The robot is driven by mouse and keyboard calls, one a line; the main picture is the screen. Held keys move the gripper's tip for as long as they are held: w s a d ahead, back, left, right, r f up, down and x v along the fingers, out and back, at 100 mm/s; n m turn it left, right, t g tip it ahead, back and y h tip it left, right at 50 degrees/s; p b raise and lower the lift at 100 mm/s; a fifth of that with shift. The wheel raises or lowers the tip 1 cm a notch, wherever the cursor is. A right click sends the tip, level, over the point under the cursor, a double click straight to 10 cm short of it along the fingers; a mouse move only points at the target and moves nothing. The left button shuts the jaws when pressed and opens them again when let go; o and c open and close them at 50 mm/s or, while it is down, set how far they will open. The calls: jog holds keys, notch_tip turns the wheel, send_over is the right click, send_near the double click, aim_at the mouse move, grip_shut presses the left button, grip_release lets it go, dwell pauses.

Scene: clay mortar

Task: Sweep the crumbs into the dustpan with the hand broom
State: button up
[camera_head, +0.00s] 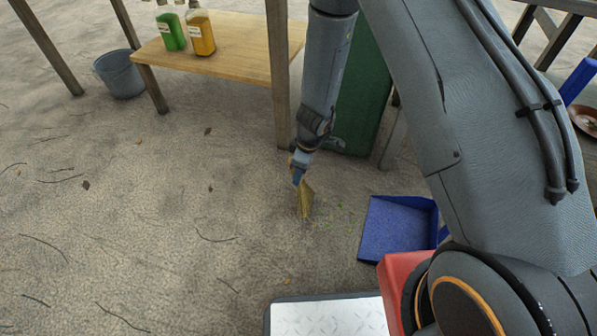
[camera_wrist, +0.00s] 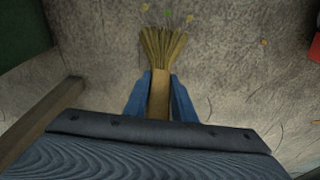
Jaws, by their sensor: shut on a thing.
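My gripper (camera_head: 298,170) points down over the ground, with its blue fingers shut on the hand broom (camera_head: 305,200). In the wrist view the broom's straw bristles (camera_wrist: 162,46) fan out beyond the blue fingers (camera_wrist: 160,95). The bristles are at or just above the ground; I cannot tell which. Small green and yellowish crumbs (camera_head: 335,215) lie scattered just right of the bristles. A few show past the bristle tips in the wrist view (camera_wrist: 168,13). The blue dustpan (camera_head: 385,232) lies on the ground right of the crumbs, its right side partly hidden by my arm.
A dark green bin (camera_head: 362,95) is behind my arm. Leaves and twigs dot the open ground at left.

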jog(key=shift+f+b, duration=0.3)
jog(key=shift+f, duration=0.1)
jog(key=shift+f+b, duration=0.2)
jog(key=shift+b, duration=0.15)
jog(key=shift+d, duration=0.1)
